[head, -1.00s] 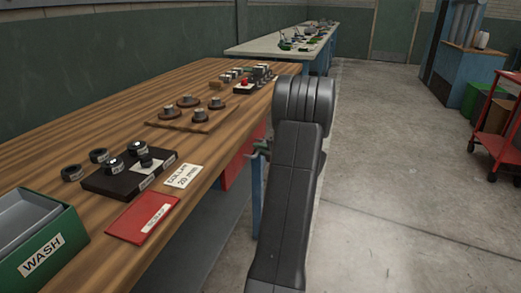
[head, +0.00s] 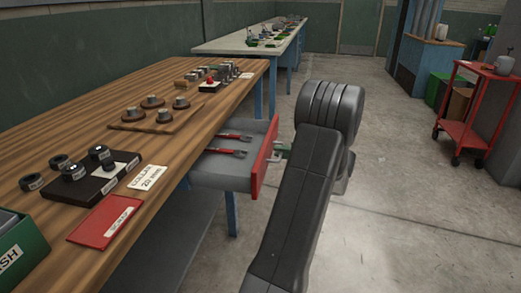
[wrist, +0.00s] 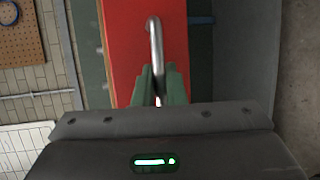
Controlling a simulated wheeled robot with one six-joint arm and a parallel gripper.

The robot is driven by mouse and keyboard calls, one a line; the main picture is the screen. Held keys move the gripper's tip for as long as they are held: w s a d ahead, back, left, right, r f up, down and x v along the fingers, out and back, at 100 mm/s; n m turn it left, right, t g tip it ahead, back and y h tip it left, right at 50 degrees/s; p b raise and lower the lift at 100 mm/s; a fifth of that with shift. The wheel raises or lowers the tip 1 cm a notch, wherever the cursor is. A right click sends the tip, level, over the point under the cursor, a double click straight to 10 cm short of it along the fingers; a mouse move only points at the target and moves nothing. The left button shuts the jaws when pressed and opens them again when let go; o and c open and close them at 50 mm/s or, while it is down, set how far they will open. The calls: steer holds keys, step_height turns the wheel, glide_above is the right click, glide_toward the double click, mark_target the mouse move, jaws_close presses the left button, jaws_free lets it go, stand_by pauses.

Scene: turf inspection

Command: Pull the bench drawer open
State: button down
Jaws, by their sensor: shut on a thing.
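The bench drawer (head: 222,171) stands pulled out from under the wooden bench in the head view. It is grey inside with a red front (head: 264,156), and two red-handled tools (head: 226,152) lie in it. In the wrist view the red front (wrist: 125,50) fills the upper middle, with a metal bar handle (wrist: 154,45) on it. My gripper (wrist: 159,88) is shut on the handle, its green fingers on either side of the bar's near end. In the head view my gripper (head: 281,150) shows at the drawer front, partly hidden by my arm.
A red cart (head: 473,110) stands at the right. The floor beyond my arm is clear.

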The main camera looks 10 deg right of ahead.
steer(key=s+d, duration=0.2)
steer(key=d, duration=0.4)
steer(key=shift+s+d, duration=0.15)
steer(key=shift+d, duration=0.25)
steer(key=c, duration=1.5)
jaws_free()
steer(key=p+v, duration=0.2)
steer(key=v, duration=1.1)
steer(key=shift+s+d, duration=0.2)
steer(key=shift+d, duration=0.1)
